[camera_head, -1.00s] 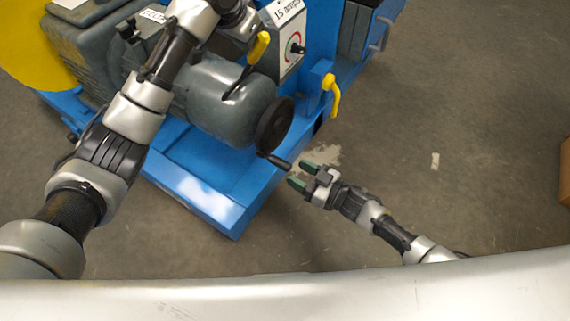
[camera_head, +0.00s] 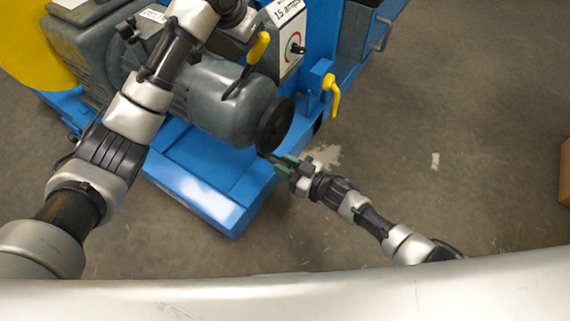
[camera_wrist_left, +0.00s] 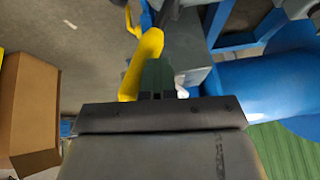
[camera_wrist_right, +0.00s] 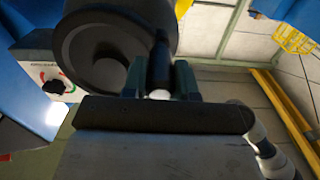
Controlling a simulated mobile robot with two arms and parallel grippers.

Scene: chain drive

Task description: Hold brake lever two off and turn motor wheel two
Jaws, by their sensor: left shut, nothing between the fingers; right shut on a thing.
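The black motor wheel (camera_head: 276,124) sits on the end of the grey motor, with a crank handle on its rim. My right gripper (camera_head: 283,163) is shut on that crank handle. In the right wrist view the dark handle (camera_wrist_right: 160,66) stands between the green fingers, with the wheel (camera_wrist_right: 85,50) behind it. In the left wrist view, my left gripper (camera_wrist_left: 157,76) is shut and empty, close against a yellow lever (camera_wrist_left: 139,66); I cannot tell if they touch. The head view shows a yellow lever (camera_head: 258,47) above the motor and another (camera_head: 331,95) to its right.
The grey motor (camera_head: 215,95) stands on a blue base frame (camera_head: 225,190). A panel with a dial (camera_head: 295,48) is above it. A cardboard box (camera_head: 566,170) is at the far right.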

